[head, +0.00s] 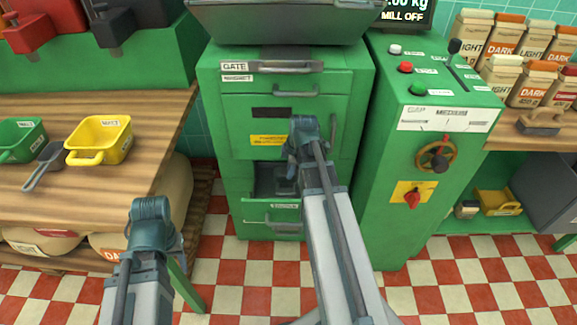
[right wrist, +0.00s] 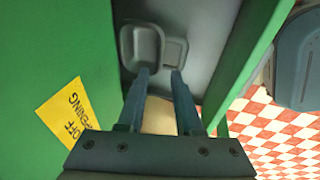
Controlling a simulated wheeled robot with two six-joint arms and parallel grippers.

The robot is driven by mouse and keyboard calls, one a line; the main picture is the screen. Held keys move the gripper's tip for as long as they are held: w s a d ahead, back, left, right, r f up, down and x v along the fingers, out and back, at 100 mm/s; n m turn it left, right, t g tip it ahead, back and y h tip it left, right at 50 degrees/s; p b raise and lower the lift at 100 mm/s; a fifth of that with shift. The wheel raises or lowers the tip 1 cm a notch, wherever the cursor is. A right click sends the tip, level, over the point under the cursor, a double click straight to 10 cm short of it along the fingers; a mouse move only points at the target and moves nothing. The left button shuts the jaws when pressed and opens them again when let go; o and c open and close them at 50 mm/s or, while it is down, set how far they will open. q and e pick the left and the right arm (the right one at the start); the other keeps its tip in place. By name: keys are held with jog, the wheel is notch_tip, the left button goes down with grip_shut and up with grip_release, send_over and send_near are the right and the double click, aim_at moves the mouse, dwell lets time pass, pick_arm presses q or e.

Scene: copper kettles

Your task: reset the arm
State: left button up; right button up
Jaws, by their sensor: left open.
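My left arm comes in at the lower left, and its gripper (head: 152,218) is over the floor in front of the bench; its fingers are mostly hidden by the wrist. My right arm reaches to the green mill cabinet, with its gripper (head: 300,150) before the front. In the right wrist view the two fingers (right wrist: 160,72) stand apart, with no object clearly held between them. They point at a grey tray-like container (right wrist: 142,46) in an opening of the cabinet. The low drawer (head: 275,215) is pulled out.
A yellow scoop bin (head: 100,139) and a dark scoop (head: 45,163) are on the left wooden bench (head: 90,185). The green control box (head: 430,150) stands close right of my right arm. The checkered floor (head: 240,285) is open between the arms.

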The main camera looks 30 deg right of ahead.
pick_arm(q)
jog(key=shift+r+p, duration=0.4)
jog(key=shift+r, duration=0.45)
pick_arm(e)
jog(key=shift+v, duration=0.9)
pick_arm(q)
notch_tip(320, 180, up, 23)
jog(key=p, duration=2.2)
jog(key=shift+p, duration=0.4)
pick_arm(e)
jog(key=s+a+r+m+g, duration=0.1)
jog(key=s+a+r+m, duration=0.1)
jog(key=s+a+r, duration=0.2)
jog(key=s+a+r+m+g+h, duration=0.1)
jog(key=s+a+r+m, duration=0.2)
jog(key=a+r, duration=0.7)
jog(key=s+a+r+m+g, duration=0.1)
jog(key=s+a+r+m, duration=0.2)
jog(key=a, duration=1.3)
jog(key=s+r, duration=0.3)
jog(key=r, duration=0.2)
jog(key=shift+s+a+g, duration=0.15)
jog(key=shift+a+g, duration=0.15)
pick_arm(q)
jog(key=shift+d+f, duration=0.1)
pick_arm(e)
jog(key=shift+d, duration=0.1)
